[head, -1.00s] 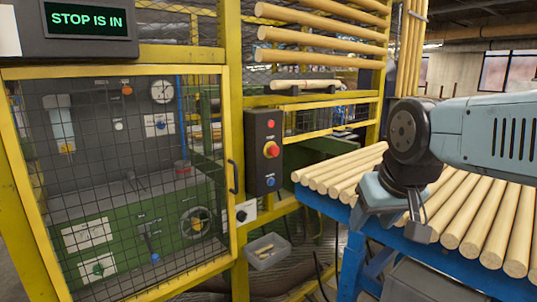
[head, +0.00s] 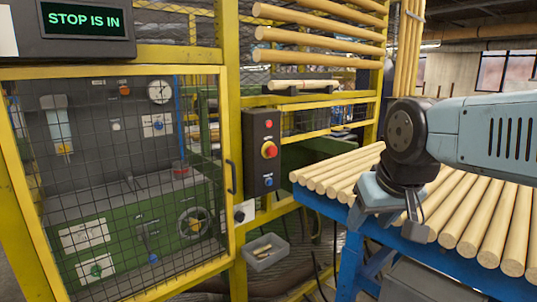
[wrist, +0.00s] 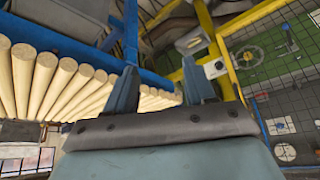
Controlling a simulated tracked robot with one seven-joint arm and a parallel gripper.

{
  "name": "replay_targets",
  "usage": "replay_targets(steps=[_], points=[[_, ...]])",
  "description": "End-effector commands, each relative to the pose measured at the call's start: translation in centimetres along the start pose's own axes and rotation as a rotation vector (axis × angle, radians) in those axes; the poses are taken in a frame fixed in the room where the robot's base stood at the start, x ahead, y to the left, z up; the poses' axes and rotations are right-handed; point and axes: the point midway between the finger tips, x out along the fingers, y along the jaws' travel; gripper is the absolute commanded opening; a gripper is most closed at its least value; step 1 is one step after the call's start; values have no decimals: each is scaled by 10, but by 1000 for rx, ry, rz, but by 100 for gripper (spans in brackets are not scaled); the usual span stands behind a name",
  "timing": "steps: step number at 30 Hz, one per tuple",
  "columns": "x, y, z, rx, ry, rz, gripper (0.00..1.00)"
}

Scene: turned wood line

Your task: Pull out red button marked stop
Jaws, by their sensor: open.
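In the head view my gripper is to the right of the box, over the blue rack, clear of the button. The wrist view does not clearly show the stop button.
A display (head: 87,19) reads "STOP IS IN". A mesh guard door (head: 120,215) in a yellow frame stands left of the box. Wooden rods (head: 465,215) lie on a blue rack (head: 335,205) at right. A grey bin (head: 265,253) sits below the box.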

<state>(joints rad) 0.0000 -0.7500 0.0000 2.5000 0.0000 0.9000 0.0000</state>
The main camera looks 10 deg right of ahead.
Motion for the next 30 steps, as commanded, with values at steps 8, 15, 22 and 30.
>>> replay_targets(steps=[8, 15, 22, 30], points=[[0, 0, 0, 0, 0, 0, 54], [0, 1, -2, 1, 4, 2, 63], [21, 19, -53, 34, 126, 53, 69], [59, 44, -155, 51, 404, 89, 69]])
